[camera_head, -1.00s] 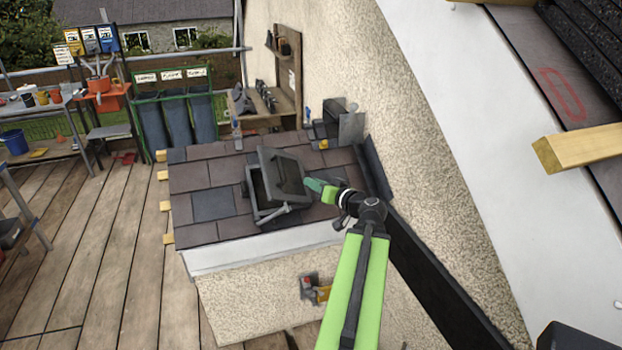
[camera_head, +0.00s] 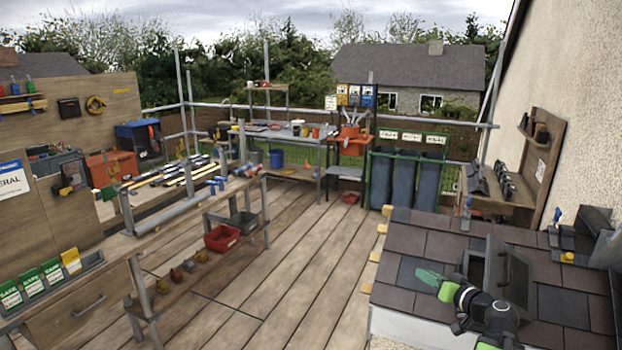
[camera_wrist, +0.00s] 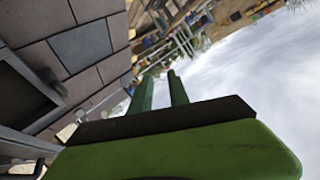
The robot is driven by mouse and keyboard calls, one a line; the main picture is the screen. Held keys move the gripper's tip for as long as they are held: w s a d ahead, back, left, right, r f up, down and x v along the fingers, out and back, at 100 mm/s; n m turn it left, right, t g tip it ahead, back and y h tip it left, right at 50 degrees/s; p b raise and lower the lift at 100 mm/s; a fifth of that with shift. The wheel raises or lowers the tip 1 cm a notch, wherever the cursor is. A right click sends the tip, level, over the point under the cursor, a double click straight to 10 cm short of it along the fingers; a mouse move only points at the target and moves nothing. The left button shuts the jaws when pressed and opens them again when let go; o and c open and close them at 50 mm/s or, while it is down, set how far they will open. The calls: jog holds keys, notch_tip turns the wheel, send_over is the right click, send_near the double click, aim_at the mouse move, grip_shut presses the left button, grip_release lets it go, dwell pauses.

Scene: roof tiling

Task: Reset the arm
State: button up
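My arm and gripper (camera_head: 428,279) show at the lower right of the head view, above the small tiled roof (camera_head: 563,306). In the wrist view the two green fingers of my gripper (camera_wrist: 160,92) stand apart with nothing between them, pointing up toward the sky. The dark roof window (camera_head: 506,268) has its lid raised and is just behind my wrist, which hides part of it. Its frame also shows at the left of the wrist view (camera_wrist: 48,88). I cannot tell the exact gap between gripper and roof.
The rendered house wall (camera_head: 585,130) rises at the right. A long workbench (camera_head: 190,212) with tools stands at the left, with a red bin (camera_head: 222,237) on its lower shelf. A green rack with dark bags (camera_head: 408,185) stands at the back. The plank deck (camera_head: 300,265) between is clear.

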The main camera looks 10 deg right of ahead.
jog(key=w+a+f+n+g+y, duration=0.1)
jog(key=a+f+n+g, duration=0.15)
jog(key=a, duration=0.85)
jog(key=w+a+f+n+g+y, duration=0.2)
jog(key=a+f+g, duration=0.15)
jog(key=a, duration=0.85)
jog(key=w+a+f+n+g+y, duration=0.1)
jog(key=a+f+n+g, duration=0.2)
jog(key=a, duration=0.8)
jog(key=s+a+f+g+h, duration=0.2)
jog(key=s+a+f+g, duration=0.2)
jog(key=s+a+f, duration=0.3)
jog(key=s+d+f+m+g+h, duration=0.2)
jog(key=s+d+m+h, duration=0.2)
jog(key=d, duration=0.3)
jog(key=shift+s+d+f+m+h, duration=0.35)
jog(key=shift+d+f+m+h, duration=0.05)
jog(key=shift+m, duration=0.05)
jog(key=shift+a, duration=0.1)
